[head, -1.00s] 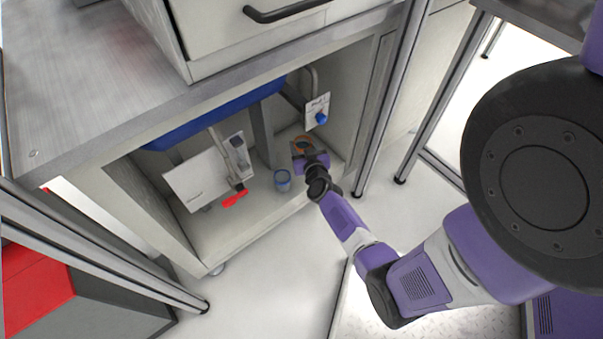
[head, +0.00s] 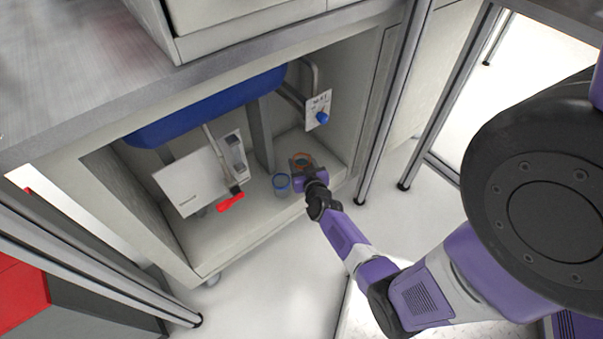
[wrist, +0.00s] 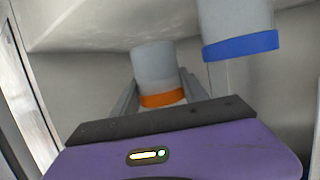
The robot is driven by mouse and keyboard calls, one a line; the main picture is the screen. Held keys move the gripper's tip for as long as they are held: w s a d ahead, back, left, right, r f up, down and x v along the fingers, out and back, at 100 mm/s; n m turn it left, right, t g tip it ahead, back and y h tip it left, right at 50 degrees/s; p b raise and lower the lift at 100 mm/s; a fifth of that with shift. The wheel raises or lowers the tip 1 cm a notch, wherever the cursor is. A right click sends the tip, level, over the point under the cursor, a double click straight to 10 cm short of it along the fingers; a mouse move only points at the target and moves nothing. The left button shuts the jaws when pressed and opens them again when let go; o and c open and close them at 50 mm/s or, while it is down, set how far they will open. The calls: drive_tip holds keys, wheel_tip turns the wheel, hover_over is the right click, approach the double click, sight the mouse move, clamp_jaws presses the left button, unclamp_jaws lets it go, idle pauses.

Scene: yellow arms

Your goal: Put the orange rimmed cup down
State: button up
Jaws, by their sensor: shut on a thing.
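The orange rimmed cup (wrist: 156,68) is pale grey with an orange band, and stands between the fingers of my gripper (wrist: 158,92) in the wrist view. My gripper is shut on it. My gripper hides much of the cup there. I cannot tell whether the cup's base touches the cabinet floor.
A blue rimmed cup (head: 281,184) stands close to the left on the cabinet floor (head: 235,222); it also shows in the wrist view (wrist: 238,28). A white box (head: 190,184) and red handle (head: 231,202) are further left. A blue basin (head: 205,108) hangs above.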

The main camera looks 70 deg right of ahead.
drive_tip(key=shift+f+b, duration=1.55)
drive_tip(key=shift+f, duration=0.2)
drive_tip(key=shift+f, duration=0.15)
drive_tip(key=o, duration=1.2)
